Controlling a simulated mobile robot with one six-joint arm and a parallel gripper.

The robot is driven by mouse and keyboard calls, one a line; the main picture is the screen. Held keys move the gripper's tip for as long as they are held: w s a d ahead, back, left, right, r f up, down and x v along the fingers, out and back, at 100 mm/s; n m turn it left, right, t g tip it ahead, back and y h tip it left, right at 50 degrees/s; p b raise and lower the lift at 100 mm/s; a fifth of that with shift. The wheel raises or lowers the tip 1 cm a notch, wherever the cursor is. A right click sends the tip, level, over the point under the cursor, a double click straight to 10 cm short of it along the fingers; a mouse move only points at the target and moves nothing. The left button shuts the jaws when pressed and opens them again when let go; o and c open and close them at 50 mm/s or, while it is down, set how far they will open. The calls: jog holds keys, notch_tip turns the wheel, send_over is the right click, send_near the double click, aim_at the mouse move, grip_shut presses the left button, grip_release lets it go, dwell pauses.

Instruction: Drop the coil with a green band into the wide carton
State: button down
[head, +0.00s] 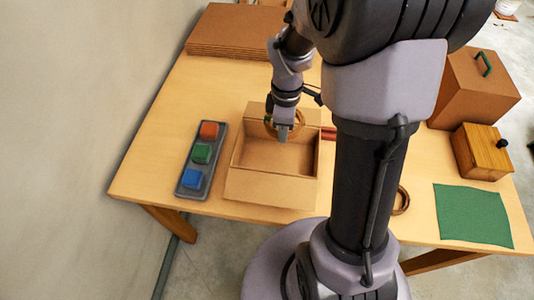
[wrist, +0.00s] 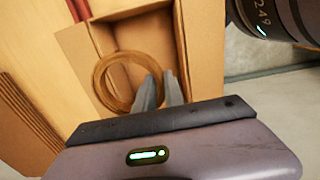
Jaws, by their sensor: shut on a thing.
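A brown coil (head: 300,121) is held in my gripper (head: 282,136) over the wide carton. A small patch of green shows on the coil's left side in the head view. In the wrist view the coil (wrist: 98,82) is a whole ring, with the fingers of my gripper (wrist: 162,82) shut at its edge; no green band is clear there. The open wide carton (head: 271,188) stands on the table with its flaps spread. The carton (wrist: 204,45) also lies below the coil in the wrist view, and its visible floor is bare.
A grey tray (head: 190,186) with red, green and blue blocks is left of the carton. Another coil (head: 404,203) lies right, partly behind my arm. A wooden box (head: 480,152), large brown box (head: 472,88), green cloth (head: 473,214) and cardboard stack (head: 232,30) surround.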

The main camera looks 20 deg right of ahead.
notch_tip(320, 180, down, 5)
jog(key=b, duration=0.3)
jog(key=shift+b, duration=0.3)
jog(key=c, duration=1.3)
grip_release()
jog(key=shift+c, duration=0.2)
notch_tip(320, 180, up, 18)
jog(key=p, duration=0.6)
jog(key=shift+f, duration=0.2)
jog(key=shift+a, duration=0.1)
jog(key=s+a+f+m+t+y+b, duration=0.1)
jog(key=s+a+f+m+t+b, duration=0.1)
jog(key=s+a+m+b, duration=0.4)
jog(key=s+a+f+m+t+y+b, duration=0.1)
jog(key=s+a+f+m+t+b, duration=0.2)
jog(key=s+a+m+b, duration=0.3)
jog(key=s+a+m, duration=0.1)
jog(key=m, duration=0.2)
jog(key=shift+s+a+f+m+t, duration=0.2)
jog(key=shift+a+f+m+t, duration=0.1)
jog(key=shift+m+t, duration=0.1)
